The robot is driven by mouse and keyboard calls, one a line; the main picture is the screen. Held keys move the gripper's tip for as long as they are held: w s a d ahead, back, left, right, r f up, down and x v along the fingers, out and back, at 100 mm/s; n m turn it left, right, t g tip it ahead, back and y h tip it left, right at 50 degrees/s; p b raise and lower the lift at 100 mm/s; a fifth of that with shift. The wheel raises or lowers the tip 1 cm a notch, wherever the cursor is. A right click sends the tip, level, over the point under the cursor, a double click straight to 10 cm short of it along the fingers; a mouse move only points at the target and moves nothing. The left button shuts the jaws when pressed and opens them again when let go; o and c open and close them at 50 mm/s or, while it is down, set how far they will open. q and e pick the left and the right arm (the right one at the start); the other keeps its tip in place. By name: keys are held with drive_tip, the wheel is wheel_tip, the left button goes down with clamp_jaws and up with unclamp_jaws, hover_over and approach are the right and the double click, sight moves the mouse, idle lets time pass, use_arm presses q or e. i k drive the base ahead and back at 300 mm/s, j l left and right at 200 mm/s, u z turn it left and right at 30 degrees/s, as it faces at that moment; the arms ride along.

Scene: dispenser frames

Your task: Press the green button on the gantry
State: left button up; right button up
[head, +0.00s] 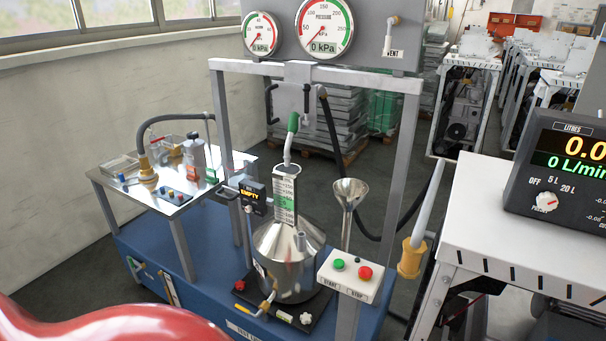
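The grey metal gantry (399,150) stands over a blue base, in the middle of the head view. A white button box (346,284) sits at its right front, low down. Labels on the box front seem to read START and STOP. Nothing covers the green button. Neither of my grippers shows in the head view.
A steel vessel (285,262) stands left of the box, with a funnel (350,192) behind. A side table (192,191) with small buttons is at left. A white bench (500,225) with a litre display (560,155) is at right. Two pressure gauges (324,30) hang above.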

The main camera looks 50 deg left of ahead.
sight(338, 263)
drive_tip(key=u, duration=1.45)
